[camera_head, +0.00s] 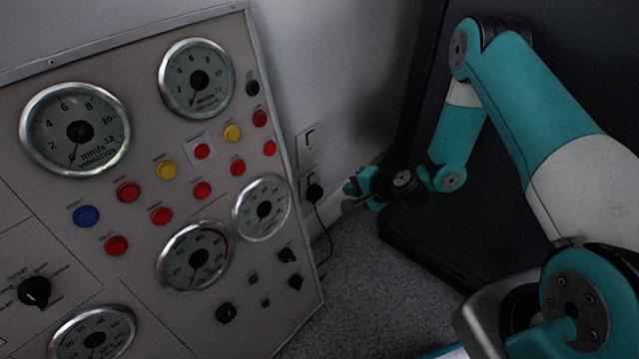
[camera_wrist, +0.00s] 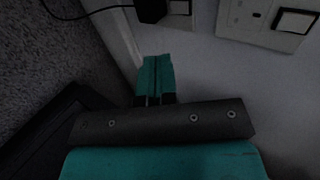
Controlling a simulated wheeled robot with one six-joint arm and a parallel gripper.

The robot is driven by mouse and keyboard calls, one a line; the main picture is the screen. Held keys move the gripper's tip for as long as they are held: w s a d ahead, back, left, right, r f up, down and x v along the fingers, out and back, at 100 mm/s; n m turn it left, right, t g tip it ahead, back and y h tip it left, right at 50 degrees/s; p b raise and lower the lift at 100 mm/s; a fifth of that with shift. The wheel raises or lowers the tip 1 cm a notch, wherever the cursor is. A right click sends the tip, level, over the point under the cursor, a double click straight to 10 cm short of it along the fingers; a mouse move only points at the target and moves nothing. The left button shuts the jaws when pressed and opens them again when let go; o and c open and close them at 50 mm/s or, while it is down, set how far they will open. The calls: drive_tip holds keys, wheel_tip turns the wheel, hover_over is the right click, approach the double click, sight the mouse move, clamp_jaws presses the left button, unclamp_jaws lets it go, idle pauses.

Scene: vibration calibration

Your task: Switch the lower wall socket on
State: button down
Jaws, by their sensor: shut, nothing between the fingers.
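The lower wall socket (camera_head: 306,181) is a pale plate low on the wall, beside the panel's right edge. A black plug (camera_head: 315,193) with a dark cord sits in it. In the wrist view the plug (camera_wrist: 151,10) is at the top edge, next to a pale-framed switch (camera_wrist: 180,7) that is partly cut off. I cannot tell the switch's position. My gripper (camera_head: 348,194) is just right of the plug, apart from it. In the wrist view my gripper (camera_wrist: 156,58) has its teal fingers together, empty, below the plug and switch.
The upper wall socket (camera_head: 307,144) also shows in the wrist view (camera_wrist: 262,20), with its own switch (camera_wrist: 297,21). The gauge panel (camera_head: 140,240) fills the left. A dark cabinet-like surface (camera_head: 400,215) stands close behind my arm. Grey carpet (camera_head: 365,290) is clear below.

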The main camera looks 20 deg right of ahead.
sight(313, 182)
drive_tip(key=b+x, duration=0.3)
drive_tip(key=x, duration=0.6)
drive_tip(key=shift+f+b, duration=0.2)
drive_tip(key=shift+b, duration=0.15)
drive_tip(key=shift+w+a+b, duration=0.55)
drive_tip(key=shift+w+a, duration=0.1)
drive_tip(key=shift+w, duration=0.4)
drive_tip(key=shift+w+a, duration=0.3)
drive_tip(key=shift+w, duration=0.25)
drive_tip(key=shift+a, duration=0.1)
drive_tip(key=shift+a+f+b, duration=0.1)
drive_tip(key=shift+a+b, duration=0.05)
drive_tip(key=shift+b, duration=0.2)
drive_tip(key=shift+w+d, duration=0.1)
drive_tip(key=shift+d, duration=0.15)
drive_tip(key=shift+a, duration=0.1)
